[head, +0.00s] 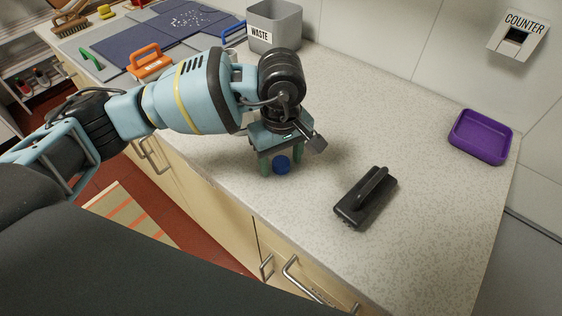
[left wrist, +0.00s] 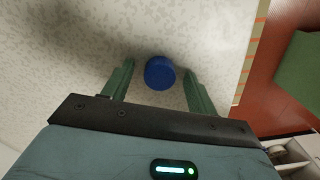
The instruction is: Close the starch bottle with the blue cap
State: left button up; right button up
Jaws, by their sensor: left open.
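The blue cap (head: 282,164) lies on the speckled counter near its front edge. In the left wrist view the blue cap (left wrist: 159,73) shows as a round disc between the fingertips, with a gap on each side. My left gripper (head: 279,166) is open and points down over the cap. Its green fingers also show in the left wrist view (left wrist: 158,82), apart from the cap. I cannot make out the starch bottle in either view. My right gripper is not in view.
A black-handled brush (head: 366,197) lies on the counter to the right. A purple tray (head: 480,137) sits at the far right. A grey waste bin (head: 275,27), an orange-handled tool (head: 147,61) and a blue washboard area (head: 110,47) are behind. The counter (head: 420,140) between brush and tray is clear.

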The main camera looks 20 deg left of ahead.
aim_at(280, 165)
pick_arm(q)
jog(key=c, duration=1)
jog(key=shift+c, duration=0.2)
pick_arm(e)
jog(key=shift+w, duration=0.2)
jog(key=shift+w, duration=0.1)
pick_arm(q)
jog(key=shift+r, duration=0.8)
jog(key=shift+s+r+b, duration=0.15)
jog(key=shift+s+r, duration=0.1)
jog(key=shift+r, duration=0.25)
jog(key=shift+s+r+b, duration=0.15)
jog(key=shift+s+r, duration=0.05)
jog(key=shift+r, duration=0.25)
jog(key=s+r+b, duration=0.1)
jog(key=s, duration=1.4)
jog(key=shift+a+r, duration=0.2)
jog(key=shift+r, duration=0.05)
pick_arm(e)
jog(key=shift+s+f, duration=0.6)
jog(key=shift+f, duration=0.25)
